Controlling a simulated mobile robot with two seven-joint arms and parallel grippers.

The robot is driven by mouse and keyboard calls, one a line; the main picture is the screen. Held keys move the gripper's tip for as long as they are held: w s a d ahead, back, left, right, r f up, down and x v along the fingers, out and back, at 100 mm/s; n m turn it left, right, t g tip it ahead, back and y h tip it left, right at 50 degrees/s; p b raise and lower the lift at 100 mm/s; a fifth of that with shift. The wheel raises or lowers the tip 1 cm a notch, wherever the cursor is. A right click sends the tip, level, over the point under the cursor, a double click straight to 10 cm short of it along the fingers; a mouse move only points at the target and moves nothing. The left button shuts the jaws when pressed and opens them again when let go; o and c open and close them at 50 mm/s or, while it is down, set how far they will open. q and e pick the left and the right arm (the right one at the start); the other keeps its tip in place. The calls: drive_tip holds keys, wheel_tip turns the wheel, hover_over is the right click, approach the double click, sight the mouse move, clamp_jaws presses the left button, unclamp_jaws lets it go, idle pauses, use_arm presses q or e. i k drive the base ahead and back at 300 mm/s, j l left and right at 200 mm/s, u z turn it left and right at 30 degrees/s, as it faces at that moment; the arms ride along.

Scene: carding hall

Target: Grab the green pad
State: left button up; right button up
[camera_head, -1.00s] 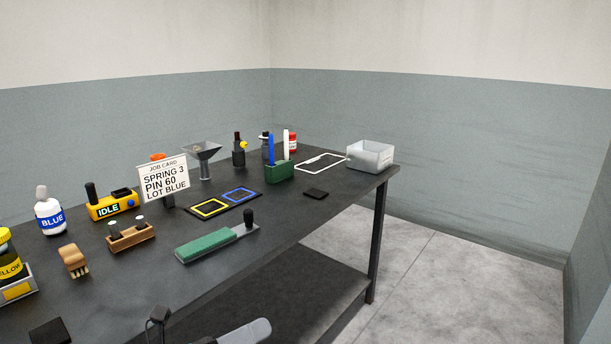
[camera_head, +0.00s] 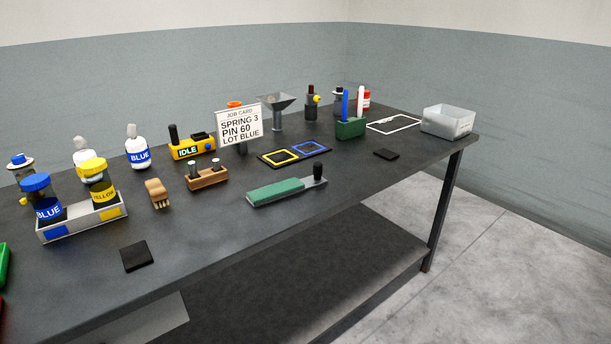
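The green pad (camera_head: 276,191) lies flat on a light grey plate near the front edge of the dark table, right of the picture's lower middle. A black upright knob (camera_head: 320,172) stands at the plate's right end. Nothing covers the pad, and nothing touches it from above. Neither of my grippers shows in the head view.
The dark table (camera_head: 215,235) is bare around the pad's front. A wooden block with pegs (camera_head: 207,179), a brush (camera_head: 158,194) and a white tray with jars (camera_head: 82,226) are left. Behind are yellow and blue frames (camera_head: 295,154), and a job card (camera_head: 239,126). A green holder (camera_head: 351,128) stands right.

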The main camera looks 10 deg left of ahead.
sight(257, 197)
drive_tip(key=u, duration=1)
drive_tip(key=i+l+u, duration=0.1)
drive_tip(key=u, duration=0.25)
drive_tip(key=l+u, duration=0.55)
drive_tip(key=u, duration=0.2)
drive_tip(key=l+u, duration=0.25)
drive_tip(key=l, duration=0.2)
drive_tip(key=l+u, duration=0.25)
drive_tip(key=l, duration=0.65)
drive_tip(key=k+l+u, duration=0.1)
drive_tip(key=l, duration=0.35)
drive_tip(key=k+l, duration=0.15)
drive_tip(key=l, duration=0.3)
drive_tip(key=i+u, duration=0.05)
